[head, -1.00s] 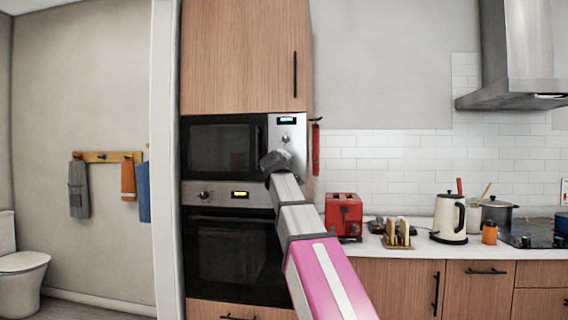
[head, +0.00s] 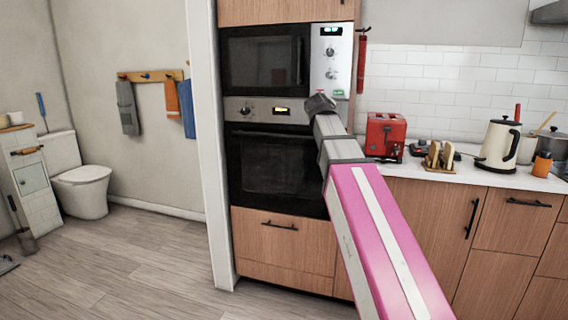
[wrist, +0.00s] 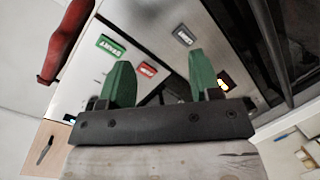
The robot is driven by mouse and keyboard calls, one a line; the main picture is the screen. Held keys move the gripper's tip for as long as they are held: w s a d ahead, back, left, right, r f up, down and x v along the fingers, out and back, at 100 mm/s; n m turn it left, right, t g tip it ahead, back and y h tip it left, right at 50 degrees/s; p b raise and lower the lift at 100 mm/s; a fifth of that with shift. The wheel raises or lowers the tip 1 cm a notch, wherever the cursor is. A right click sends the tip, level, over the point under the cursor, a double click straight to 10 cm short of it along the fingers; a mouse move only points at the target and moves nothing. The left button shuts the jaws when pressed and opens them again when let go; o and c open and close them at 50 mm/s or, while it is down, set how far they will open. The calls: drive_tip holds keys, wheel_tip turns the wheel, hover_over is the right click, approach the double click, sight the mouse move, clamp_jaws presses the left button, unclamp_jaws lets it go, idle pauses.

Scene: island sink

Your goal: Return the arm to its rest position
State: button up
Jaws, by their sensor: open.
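My arm, pink with a white stripe and grey end links, reaches forward across the right half of the head view toward the built-in microwave and oven. My gripper (wrist: 161,85) shows in the wrist view as two green fingers standing well apart, with nothing between them. It faces the microwave's control panel (wrist: 145,50), where a green button (wrist: 111,45), a red button (wrist: 147,70) and a grey button (wrist: 184,36) show. In the head view the arm's end overlaps the area just below the panel (head: 330,65). The fingers are too small to make out there.
The microwave (head: 262,60) sits above the oven (head: 270,165). A red toaster (head: 385,135), a toast rack (head: 438,157) and a cream kettle (head: 498,145) stand on the counter to the right. A white wall edge (head: 207,140) stands left of the oven. The wooden floor (head: 130,270) is clear.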

drive_tip(key=s+d+f+m+g+y, duration=0.15)
drive_tip(key=s+f+g, duration=0.25)
drive_tip(key=f, duration=1.2)
drive_tip(key=s+d+f+m+g+y, duration=0.1)
drive_tip(key=s+f+m+g, duration=0.15)
drive_tip(key=f, duration=1.45)
drive_tip(key=s+f+m+g+y, duration=0.2)
drive_tip(key=s+f+g, duration=0.6)
drive_tip(key=s+f, duration=1.3)
wheel_tip(320, 180, down, 4)
drive_tip(key=shift+s+a+r+m, duration=0.1)
drive_tip(key=shift+s+a+m, duration=0.15)
drive_tip(key=shift+m, duration=0.35)
drive_tip(key=shift+y, duration=0.25)
